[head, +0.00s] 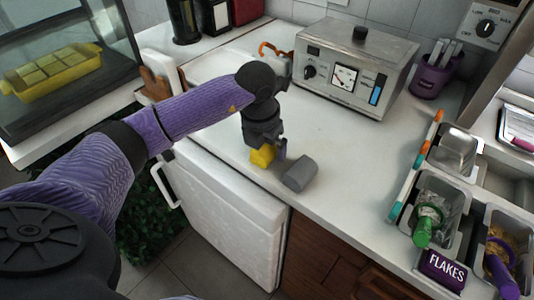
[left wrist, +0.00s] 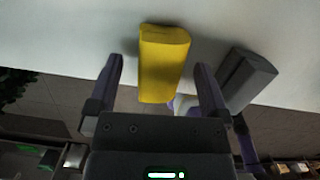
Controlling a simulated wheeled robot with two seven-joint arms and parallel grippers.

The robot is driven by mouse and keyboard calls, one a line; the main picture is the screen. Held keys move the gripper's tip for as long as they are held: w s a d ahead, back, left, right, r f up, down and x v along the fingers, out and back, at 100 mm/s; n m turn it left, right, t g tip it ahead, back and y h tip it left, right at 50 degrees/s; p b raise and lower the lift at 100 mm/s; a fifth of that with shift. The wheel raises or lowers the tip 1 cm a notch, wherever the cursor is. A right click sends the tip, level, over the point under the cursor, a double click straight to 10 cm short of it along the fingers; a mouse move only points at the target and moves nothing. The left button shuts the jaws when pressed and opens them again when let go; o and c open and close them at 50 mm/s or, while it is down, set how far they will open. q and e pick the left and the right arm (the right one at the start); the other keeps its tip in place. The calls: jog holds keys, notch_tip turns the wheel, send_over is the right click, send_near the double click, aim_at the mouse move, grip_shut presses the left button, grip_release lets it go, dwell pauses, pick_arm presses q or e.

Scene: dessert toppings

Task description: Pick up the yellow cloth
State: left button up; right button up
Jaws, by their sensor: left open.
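The yellow cloth (head: 262,157) is a small folded block near the front edge of the white counter in the head view, partly hidden by my left gripper. In the left wrist view the yellow cloth (left wrist: 163,62) shows almost whole, ahead of and between my fingers. My left gripper (head: 266,150) is open and points down over the cloth. Its two fingers (left wrist: 157,85) stand apart in the left wrist view, with nothing held between them. My right gripper is not in view.
A grey block (head: 300,174) lies close to the right of the cloth; it also shows in the left wrist view (left wrist: 247,80). A steel machine (head: 352,68) stands behind. Topping bins (head: 452,205) are at right. The counter between is clear.

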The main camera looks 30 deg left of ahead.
pick_arm(q)
jog(key=shift+w+f, duration=0.1)
jog(key=shift+f, duration=0.55)
jog(key=shift+r, duration=0.2)
jog(key=shift+c, duration=0.3)
jog(key=c, duration=1.2)
jog(key=shift+c, duration=0.2)
jog(key=shift+r, duration=0.15)
notch_tip(320, 180, up, 9)
jog(key=p, duration=0.3)
jog(key=shift+r, duration=0.4)
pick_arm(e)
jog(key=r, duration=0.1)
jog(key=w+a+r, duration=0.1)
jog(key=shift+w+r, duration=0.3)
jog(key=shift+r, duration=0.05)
